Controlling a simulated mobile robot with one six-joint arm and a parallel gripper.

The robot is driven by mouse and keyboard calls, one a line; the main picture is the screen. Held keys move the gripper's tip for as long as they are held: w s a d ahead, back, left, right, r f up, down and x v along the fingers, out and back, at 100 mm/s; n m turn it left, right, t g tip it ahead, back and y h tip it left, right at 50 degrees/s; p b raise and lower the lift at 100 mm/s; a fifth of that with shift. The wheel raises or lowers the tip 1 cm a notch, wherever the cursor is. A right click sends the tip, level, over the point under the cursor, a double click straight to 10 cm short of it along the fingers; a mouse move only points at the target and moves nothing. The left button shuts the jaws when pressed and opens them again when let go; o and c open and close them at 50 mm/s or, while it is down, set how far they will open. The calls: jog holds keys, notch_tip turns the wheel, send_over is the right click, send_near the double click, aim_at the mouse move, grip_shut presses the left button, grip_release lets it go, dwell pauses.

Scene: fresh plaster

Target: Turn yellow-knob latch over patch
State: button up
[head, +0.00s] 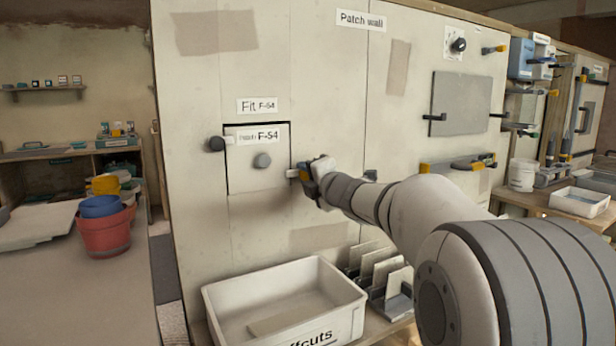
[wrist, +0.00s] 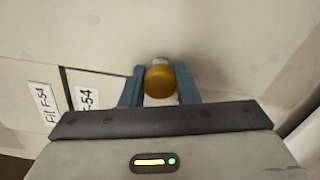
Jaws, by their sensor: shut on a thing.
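The patch (head: 256,176), labelled F-54 with a grey knob at its middle, sits in the opening in the wall. A dark-knobbed latch (head: 216,143) is at its upper left edge. The yellow-knob latch (head: 293,173) is at its right edge, mostly hidden by my gripper in the head view. In the wrist view the yellow knob (wrist: 160,81) is between the two blue fingers. My gripper (wrist: 160,88) is shut on this knob; it also shows in the head view (head: 306,174). The latch's arm is largely hidden in the wrist view.
A white offcuts bin (head: 285,307) stands below the patch, beside a rack of upright panels (head: 385,272). A grey panel (head: 460,103) and a yellow-ended handle (head: 458,163) are on the wall to the right. Stacked buckets (head: 105,230) stand at left.

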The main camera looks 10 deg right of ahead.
jog(key=o, duration=1)
jog(key=p+v, duration=0.1)
jog(key=v, duration=0.6)
jog(key=shift+s, duration=0.35)
jog(key=shift+d+r+p, duration=0.1)
jog(key=shift+p, duration=0.2)
